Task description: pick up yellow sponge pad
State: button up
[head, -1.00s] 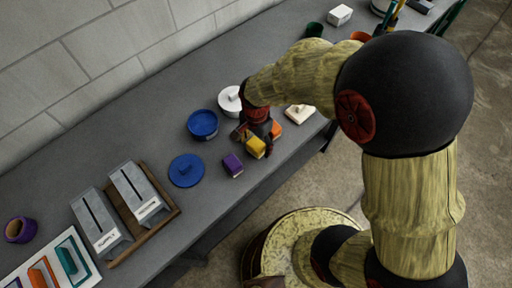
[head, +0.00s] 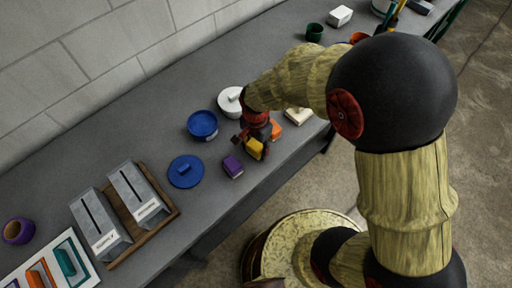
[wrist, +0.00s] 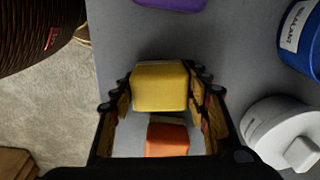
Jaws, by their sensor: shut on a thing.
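The yellow sponge pad (wrist: 160,86) is a small yellow block between the two fingers of my gripper (wrist: 161,92) in the wrist view. The fingers press on its left and right sides. In the head view the pad (head: 254,148) shows just below my gripper (head: 255,135), near the front edge of the table. Whether the pad touches the tabletop cannot be told.
A purple block (head: 233,166) lies left of the pad. A blue bowl (head: 202,124), a blue lid (head: 186,171) and a white lidded pot (head: 230,100) stand nearby. Two grey slotted boxes (head: 138,194) sit in a wooden tray farther left. The table's front edge is close.

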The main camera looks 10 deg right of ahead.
aim_at(256, 144)
jog(key=c, duration=0.4)
jog(key=shift+o, duration=0.2)
jog(key=shift+r, duration=0.55)
notch_tip(256, 144, up, 2)
jog(key=shift+r+p, duration=0.25)
jog(key=shift+p, duration=0.2)
jog(key=s+d+r+p, duration=0.1)
jog(key=s+d+r, duration=0.1)
jog(key=s+r, duration=0.2)
jog(key=s+d+r+p, duration=0.2)
jog(key=s+r, duration=0.3)
jog(key=s, duration=0.4)
jog(key=shift+d+r, duration=0.2)
jog(key=shift+d, duration=0.55)
jog(key=shift+w, duration=0.1)
